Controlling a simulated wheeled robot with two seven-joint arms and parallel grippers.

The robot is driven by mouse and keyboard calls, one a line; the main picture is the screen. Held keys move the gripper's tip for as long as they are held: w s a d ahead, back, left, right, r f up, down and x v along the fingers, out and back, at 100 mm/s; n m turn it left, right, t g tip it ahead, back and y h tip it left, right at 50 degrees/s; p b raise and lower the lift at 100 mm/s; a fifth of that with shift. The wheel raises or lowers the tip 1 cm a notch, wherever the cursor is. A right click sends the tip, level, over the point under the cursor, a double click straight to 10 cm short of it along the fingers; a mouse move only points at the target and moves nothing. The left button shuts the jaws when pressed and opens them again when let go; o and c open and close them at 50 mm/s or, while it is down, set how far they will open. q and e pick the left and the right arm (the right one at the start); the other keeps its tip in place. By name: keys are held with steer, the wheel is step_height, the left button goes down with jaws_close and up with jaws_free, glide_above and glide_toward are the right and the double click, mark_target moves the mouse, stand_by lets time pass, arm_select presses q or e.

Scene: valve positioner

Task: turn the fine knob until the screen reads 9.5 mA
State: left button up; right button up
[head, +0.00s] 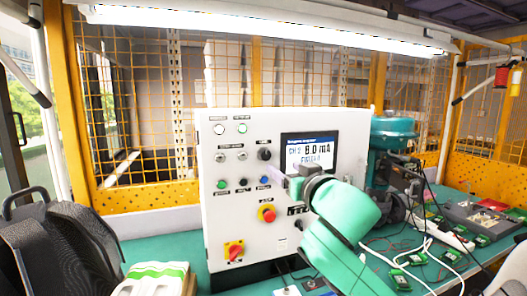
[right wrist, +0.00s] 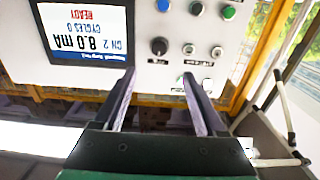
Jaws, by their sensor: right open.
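The white control box (head: 210,215) stands on the bench with its screen (head: 310,150) lit. The screen also shows upside down in the right wrist view (right wrist: 85,30) and reads 8.0 mA, CYCLES 0, READY. A round black knob (head: 264,154) sits left of the screen; its label is too small to read. My right gripper (head: 278,170) is just below and right of this knob in the head view. In the right wrist view, the gripper (right wrist: 158,76) is open and empty, and the knob (right wrist: 158,46) lies beyond the gap between its fingertips. My left gripper is not in view.
Buttons and switches surround the knob, including a blue button (head: 264,180) below it. A red emergency button (head: 267,213) and a red-yellow switch (head: 234,251) sit lower. A teal valve (head: 393,132) and cables stand right of the box. A black backpack (head: 60,245) is at left.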

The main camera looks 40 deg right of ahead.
steer(key=p, duration=0.3)
glide_toward(266, 156)
steer(key=x, duration=0.2)
steer(key=p+x, duration=0.1)
steer(key=x, duration=0.5)
steer(key=shift+r+p, duration=0.15)
steer(key=shift+p, duration=0.25)
steer(key=shift+w+d, duration=0.15)
steer(key=shift+w, duration=0.1)
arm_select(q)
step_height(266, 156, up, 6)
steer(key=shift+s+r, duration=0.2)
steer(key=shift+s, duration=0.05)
arm_select(e)
steer(key=shift+c, duration=0.3)
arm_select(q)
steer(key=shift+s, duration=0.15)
arm_select(e)
steer(key=shift+f, duration=0.2)
jaws_close()
